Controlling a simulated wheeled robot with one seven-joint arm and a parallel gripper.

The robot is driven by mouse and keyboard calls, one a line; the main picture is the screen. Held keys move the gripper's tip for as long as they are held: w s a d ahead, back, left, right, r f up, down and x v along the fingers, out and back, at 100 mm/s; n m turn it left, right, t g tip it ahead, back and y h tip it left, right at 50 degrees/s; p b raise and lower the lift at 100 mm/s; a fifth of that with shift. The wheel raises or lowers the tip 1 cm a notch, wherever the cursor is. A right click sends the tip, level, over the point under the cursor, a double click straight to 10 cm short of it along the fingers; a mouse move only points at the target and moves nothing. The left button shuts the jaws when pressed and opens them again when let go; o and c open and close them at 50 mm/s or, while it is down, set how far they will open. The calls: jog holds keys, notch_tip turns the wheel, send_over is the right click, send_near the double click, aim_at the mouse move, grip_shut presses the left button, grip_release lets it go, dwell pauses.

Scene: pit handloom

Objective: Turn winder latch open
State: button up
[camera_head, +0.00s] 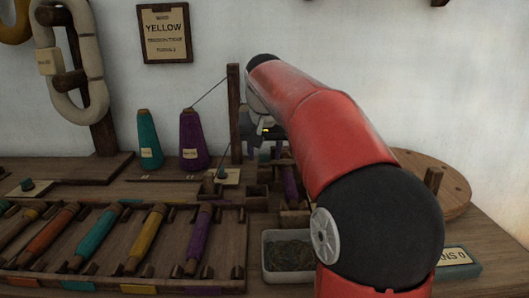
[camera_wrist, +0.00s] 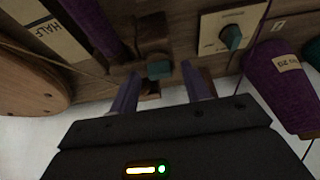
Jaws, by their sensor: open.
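A small teal block (camera_wrist: 160,67) on a dark wooden bracket sits by the end of a purple bobbin (camera_wrist: 90,22) in the wrist view. It appears to be the winder latch. My gripper (camera_wrist: 162,84) is open, with one finger on each side of the block in the picture. Contact cannot be made out. In the head view my gripper (camera_head: 265,140) is above the winder, partly hidden by my red arm. The winder's purple bobbin (camera_head: 290,184) shows below it; the latch is not clear there.
A teal knob on a cream plate (camera_head: 228,178) stands close by. A purple yarn cone (camera_head: 194,140) and a teal cone (camera_head: 149,140) stand left, beside a wooden post (camera_head: 234,110). A bobbin rack (camera_head: 225,245), a grey tray (camera_head: 275,275) and a round wooden disc (camera_head: 450,190) surround the winder.

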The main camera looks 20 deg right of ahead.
jog(key=c, duration=1)
jog(key=shift+r+n, duration=0.1)
jog(key=shift+n, duration=0.3)
jog(key=n+y+p, duration=0.1)
jog(key=n+p, duration=0.1)
jog(key=n, duration=0.2)
jog(key=shift+d+y+p, duration=0.15)
jog(key=shift+y+p, duration=0.15)
jog(key=shift+y, duration=0.1)
jog(key=n+y+p, duration=0.1)
jog(key=n+p, duration=0.1)
jog(key=n, duration=0.2)
jog(key=shift+d+y, duration=0.1)
jog(key=shift+y, duration=0.3)
jog(key=n+y+p, duration=0.1)
jog(key=n, duration=0.2)
jog(key=n+g+p, duration=0.1)
jog(key=n+p, duration=0.1)
jog(key=shift+w+d+n+y, duration=0.15)
jog(key=shift+n+y, duration=0.25)
jog(key=shift+n+g+y+p, duration=0.3)
jog(key=shift+n+g+p, duration=0.3)
jog(key=shift+n+p, duration=0.75)
jog(key=shift+n, duration=0.45)
